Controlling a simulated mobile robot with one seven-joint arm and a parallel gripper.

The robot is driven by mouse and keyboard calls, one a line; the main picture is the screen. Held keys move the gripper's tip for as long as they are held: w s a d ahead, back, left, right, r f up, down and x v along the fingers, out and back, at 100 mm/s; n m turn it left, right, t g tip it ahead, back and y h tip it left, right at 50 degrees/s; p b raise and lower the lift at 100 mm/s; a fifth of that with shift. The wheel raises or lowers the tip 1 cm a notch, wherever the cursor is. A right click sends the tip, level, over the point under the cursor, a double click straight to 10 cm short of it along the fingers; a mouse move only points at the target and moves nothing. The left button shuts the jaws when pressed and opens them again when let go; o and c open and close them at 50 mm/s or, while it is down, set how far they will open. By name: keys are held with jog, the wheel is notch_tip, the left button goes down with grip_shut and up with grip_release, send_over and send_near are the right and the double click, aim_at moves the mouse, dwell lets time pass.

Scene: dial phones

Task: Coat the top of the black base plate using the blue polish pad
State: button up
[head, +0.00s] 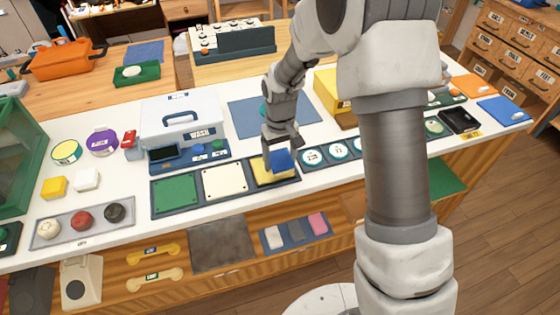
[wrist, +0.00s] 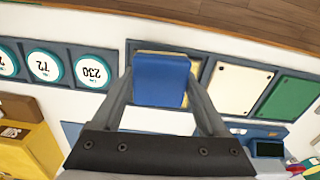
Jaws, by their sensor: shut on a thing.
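My gripper (head: 281,150) is shut on the blue polish pad (head: 282,160), which also shows between the fingers in the wrist view (wrist: 161,82). The pad is over the yellow plate (head: 264,175) in the right slot of a dark three-slot tray (head: 225,199) and hides part of it. I cannot tell whether the pad touches the plate. A black flat piece (head: 460,121) with a yellow label lies at the right of the counter. I cannot tell whether it is the black base plate.
A green plate (head: 175,196) and a cream plate (head: 224,180) lie in the tray's other slots. Round numbered dials (head: 313,156) stand close to the right. A white WASH box (head: 182,118) stands behind. White, grey and pink pads (head: 296,232) lie lower in front.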

jog(key=shift+r+p, duration=1.05)
jog(key=shift+r, duration=0.85)
